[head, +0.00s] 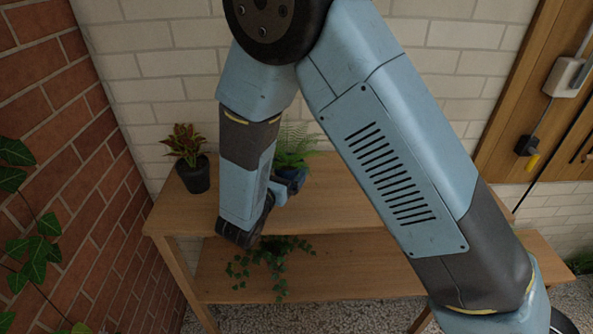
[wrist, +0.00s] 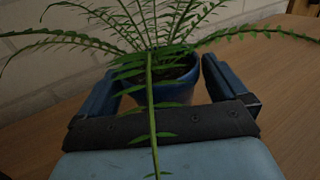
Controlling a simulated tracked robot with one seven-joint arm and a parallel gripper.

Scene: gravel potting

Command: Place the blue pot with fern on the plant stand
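The blue pot (wrist: 176,92) with a green fern (wrist: 150,22) stands on the wooden top. In the head view the fern (head: 294,143) rises behind my arm, and the pot is mostly hidden. My gripper (head: 287,186) is at the pot, low over the top. In the wrist view my gripper (wrist: 160,67) has its fingers apart, one on each side of the pot. A narrow gap seems to show at the right finger; contact on the left is unclear. A two-level wooden stand (head: 350,215) fills the middle; I cannot tell if it is the plant stand.
A dark pot (head: 194,177) with a reddish plant stands at the top's left end. A trailing ivy (head: 270,262) hangs at the lower shelf (head: 340,278). Brick walls close off the left and back. A lower wooden surface (head: 548,258) lies at the right.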

